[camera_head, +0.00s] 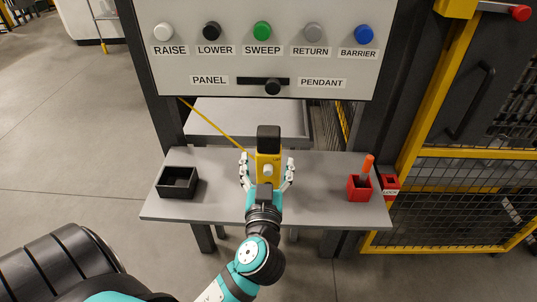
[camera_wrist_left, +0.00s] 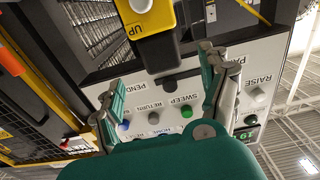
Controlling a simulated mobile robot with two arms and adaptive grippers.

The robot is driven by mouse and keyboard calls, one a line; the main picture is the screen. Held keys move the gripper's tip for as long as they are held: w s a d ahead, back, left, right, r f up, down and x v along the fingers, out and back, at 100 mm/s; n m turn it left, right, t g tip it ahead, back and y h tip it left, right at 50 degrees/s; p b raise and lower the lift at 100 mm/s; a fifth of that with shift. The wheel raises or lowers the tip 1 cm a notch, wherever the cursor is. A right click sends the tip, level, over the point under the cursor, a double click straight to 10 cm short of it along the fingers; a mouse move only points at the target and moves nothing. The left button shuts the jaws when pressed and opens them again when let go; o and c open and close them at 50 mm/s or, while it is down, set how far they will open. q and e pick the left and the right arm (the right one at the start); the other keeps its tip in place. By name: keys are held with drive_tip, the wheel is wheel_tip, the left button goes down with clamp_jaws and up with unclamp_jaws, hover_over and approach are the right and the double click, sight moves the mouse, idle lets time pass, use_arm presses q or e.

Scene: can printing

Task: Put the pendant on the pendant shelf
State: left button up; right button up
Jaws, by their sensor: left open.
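The yellow and black pendant (camera_head: 268,166) is upright over the middle of the grey shelf (camera_head: 222,208), in front of the control panel. Whether its base touches the shelf is hidden by my gripper. My left gripper (camera_head: 267,170) is open, with one finger on each side of the pendant and gaps showing. In the left wrist view the pendant (camera_wrist_left: 150,17), marked UP, shows at the top, near the open fingertips. I cannot tell which surface is named the pendant shelf. My right gripper is not in view.
A black open box (camera_head: 177,182) is on the shelf's left, a red holder (camera_head: 359,189) with an orange-handled item on its right. The panel (camera_head: 230,60) with buttons and a PANEL/PENDANT switch rises behind. A yellow cable (camera_head: 215,125) runs towards the pendant. Yellow-framed fencing stands right.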

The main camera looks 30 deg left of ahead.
use_arm(q)
drive_tip(key=shift+b+v, duration=0.35)
drive_tip(key=shift+v, duration=1.3)
